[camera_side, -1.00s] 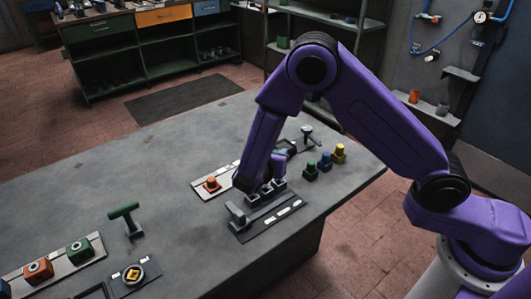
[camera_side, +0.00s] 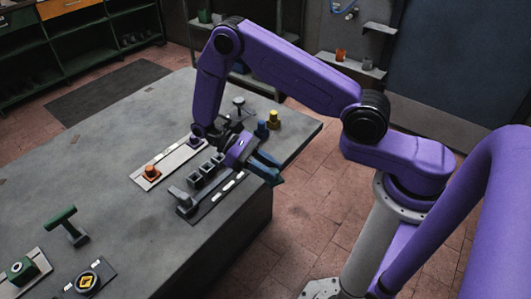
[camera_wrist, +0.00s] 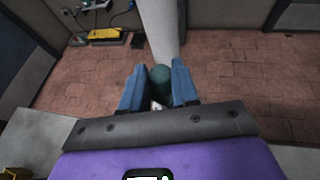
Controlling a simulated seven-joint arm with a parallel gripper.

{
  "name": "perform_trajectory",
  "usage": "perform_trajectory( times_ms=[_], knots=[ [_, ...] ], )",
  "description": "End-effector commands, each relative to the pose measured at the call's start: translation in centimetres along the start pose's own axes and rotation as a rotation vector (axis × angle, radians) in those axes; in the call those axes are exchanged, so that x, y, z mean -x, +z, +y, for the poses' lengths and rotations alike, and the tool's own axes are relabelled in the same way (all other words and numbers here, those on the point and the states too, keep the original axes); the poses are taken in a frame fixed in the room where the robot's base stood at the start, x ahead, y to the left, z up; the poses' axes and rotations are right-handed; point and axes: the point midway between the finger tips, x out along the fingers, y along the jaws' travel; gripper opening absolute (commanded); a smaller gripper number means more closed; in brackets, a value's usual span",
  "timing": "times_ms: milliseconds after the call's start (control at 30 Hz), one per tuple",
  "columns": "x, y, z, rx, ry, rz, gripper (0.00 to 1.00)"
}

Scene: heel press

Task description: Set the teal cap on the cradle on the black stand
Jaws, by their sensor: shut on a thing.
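The teal cap (camera_wrist: 160,76) is a dark rounded piece held between the two blue fingers of my gripper (camera_wrist: 158,90) in the wrist view. In the side view my gripper (camera_side: 268,168) is tipped over sideways, its fingers pointing right, near the table's right edge. It is raised above the table, and the cap between its fingers is hard to make out there. A small dark T-shaped stand (camera_side: 239,106) rises from the table behind the gripper. I cannot tell whether it is the black stand, and no cradle shows clearly.
Grey sockets (camera_side: 205,172) and a grey upright (camera_side: 182,196) stand on a dark plate left of my gripper. A white strip (camera_side: 172,163) holds an orange cap (camera_side: 151,171). Blue (camera_side: 262,130) and yellow (camera_side: 274,118) pieces stand behind. A green T-handle (camera_side: 62,217) stands front left.

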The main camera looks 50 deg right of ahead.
Motion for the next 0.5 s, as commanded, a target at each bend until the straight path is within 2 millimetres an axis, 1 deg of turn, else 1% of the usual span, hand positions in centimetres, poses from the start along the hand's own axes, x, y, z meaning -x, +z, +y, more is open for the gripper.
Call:
perform_trajectory(
  times_ms=[33,167,267,400,500],
  knots=[
    [0.1,-0.2,-0.5,-0.039,-0.096,-0.001,0.0],
    [1.2,-0.8,-2.0,-0.143,-0.347,0.0,0.0],
    [2.6,-1.4,-2.9,-0.224,-0.541,0.0,0.0],
    [5.3,-2.4,-3.5,-0.336,-0.812,0.0,0.0],
    [7.6,-3.1,-3.4,-0.416,-1.004,0.0,0.0]
  ],
)
